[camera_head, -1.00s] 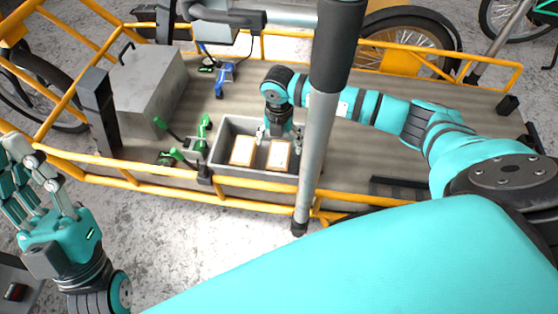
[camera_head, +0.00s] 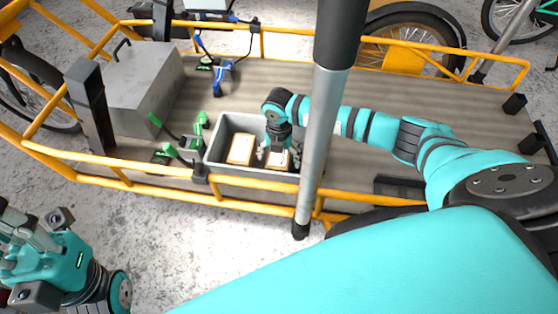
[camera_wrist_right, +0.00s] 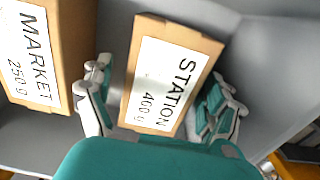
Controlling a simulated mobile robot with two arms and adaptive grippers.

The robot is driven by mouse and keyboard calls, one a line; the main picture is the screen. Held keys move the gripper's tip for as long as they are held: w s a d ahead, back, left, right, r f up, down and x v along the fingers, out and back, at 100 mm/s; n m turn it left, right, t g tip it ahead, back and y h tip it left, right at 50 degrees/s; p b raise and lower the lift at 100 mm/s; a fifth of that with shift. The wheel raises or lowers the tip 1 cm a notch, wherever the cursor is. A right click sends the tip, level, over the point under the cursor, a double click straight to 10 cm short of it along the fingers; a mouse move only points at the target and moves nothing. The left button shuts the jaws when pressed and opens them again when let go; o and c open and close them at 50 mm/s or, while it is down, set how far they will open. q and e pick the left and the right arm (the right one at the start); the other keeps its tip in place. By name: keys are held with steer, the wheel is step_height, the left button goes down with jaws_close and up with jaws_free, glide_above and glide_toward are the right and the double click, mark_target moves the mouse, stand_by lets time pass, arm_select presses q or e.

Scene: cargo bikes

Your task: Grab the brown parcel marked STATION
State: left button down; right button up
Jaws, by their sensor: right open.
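The brown parcel marked STATION (camera_wrist_right: 165,80) lies in a grey bin, its white label reading "STATION 400 g". It also shows in the head view (camera_head: 283,158), partly covered by my gripper. My right gripper (camera_wrist_right: 160,105) is open, its fingers on either side of the STATION parcel's near end; I cannot tell whether they touch it. In the head view it (camera_head: 277,155) reaches down into the bin. A brown parcel marked MARKET (camera_wrist_right: 38,50), labelled 250 g, lies to the left. My left gripper (camera_head: 25,235) is at the lower left, away from the bin; its fingers are partly cut off.
The grey bin (camera_head: 213,139) stands on the cargo bed (camera_head: 390,100), inside an orange rail (camera_head: 130,160). A grey pole (camera_head: 318,140) rises right of the bin. A grey box (camera_head: 145,90) and green clamps (camera_head: 190,140) are to the left.

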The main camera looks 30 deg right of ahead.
steer(key=shift+r, duration=0.1)
steer(key=shift+c, duration=0.4)
steer(key=c, duration=1.5)
